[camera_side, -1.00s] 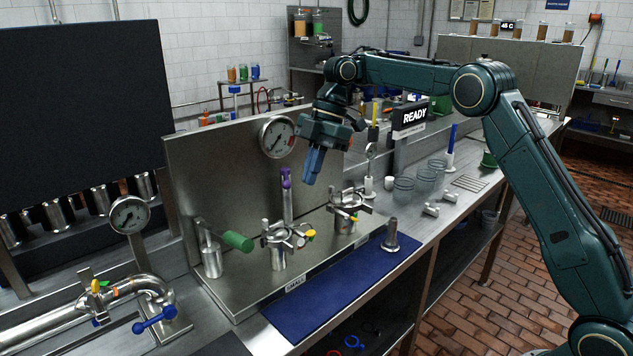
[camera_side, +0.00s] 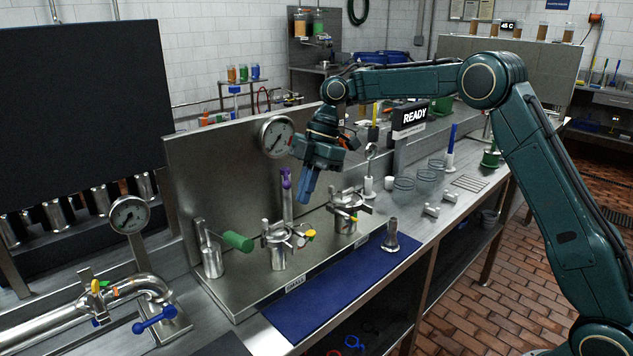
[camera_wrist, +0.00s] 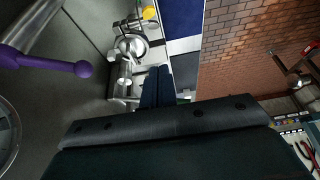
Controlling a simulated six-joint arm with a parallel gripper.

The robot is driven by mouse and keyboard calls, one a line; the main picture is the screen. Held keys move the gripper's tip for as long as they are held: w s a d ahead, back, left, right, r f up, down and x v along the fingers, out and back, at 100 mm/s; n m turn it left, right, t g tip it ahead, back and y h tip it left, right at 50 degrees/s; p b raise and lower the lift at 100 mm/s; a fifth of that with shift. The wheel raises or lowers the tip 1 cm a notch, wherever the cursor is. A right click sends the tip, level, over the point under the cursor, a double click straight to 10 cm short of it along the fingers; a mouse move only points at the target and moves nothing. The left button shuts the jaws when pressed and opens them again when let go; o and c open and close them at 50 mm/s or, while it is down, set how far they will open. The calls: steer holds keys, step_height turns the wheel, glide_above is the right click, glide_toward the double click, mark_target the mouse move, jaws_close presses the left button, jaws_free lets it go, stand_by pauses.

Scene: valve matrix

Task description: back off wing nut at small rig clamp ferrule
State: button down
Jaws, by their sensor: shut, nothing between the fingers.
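Two steel clamp ferrules with wing nuts stand on the rig's base plate in the side view. The left clamp (camera_side: 279,244) has red and yellow bits at its right. The right clamp (camera_side: 346,208) has a yellow bit; I cannot tell which one is the small rig ferrule. My gripper (camera_side: 305,201) points down, blue fingers shut and empty, above and between the two clamps and touching neither. In the wrist view the shut fingers (camera_wrist: 156,86) lie beside a clamp (camera_wrist: 130,46) with a yellow knob (camera_wrist: 150,13).
A purple-handled valve (camera_side: 287,180) stands upright just left of my fingers, with a dial gauge (camera_side: 277,136) on the panel behind. A green-handled valve (camera_side: 237,241) is at the left.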

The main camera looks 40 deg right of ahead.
glide_above(299, 245)
step_height(299, 245, down, 6)
steer(key=shift+s+d+f, duration=0.1)
steer(key=shift+d+f, duration=0.25)
steer(key=shift+f, duration=0.5)
steer(key=shift+d+f, duration=0.35)
steer(key=shift+f, duration=0.4)
steer(key=shift+f+h, duration=0.1)
steer(key=shift+h, duration=0.2)
steer(key=shift+f+h, duration=0.3)
steer(key=shift+h, duration=0.2)
steer(key=shift+a+h, duration=0.15)
steer(key=shift+h, duration=0.45)
steer(key=shift+f, duration=0.1)
steer(key=shift+a+f, duration=0.25)
steer(key=shift+a, duration=0.3)
steer(key=shift+a+f, duration=0.15)
steer(key=shift+a, duration=0.4)
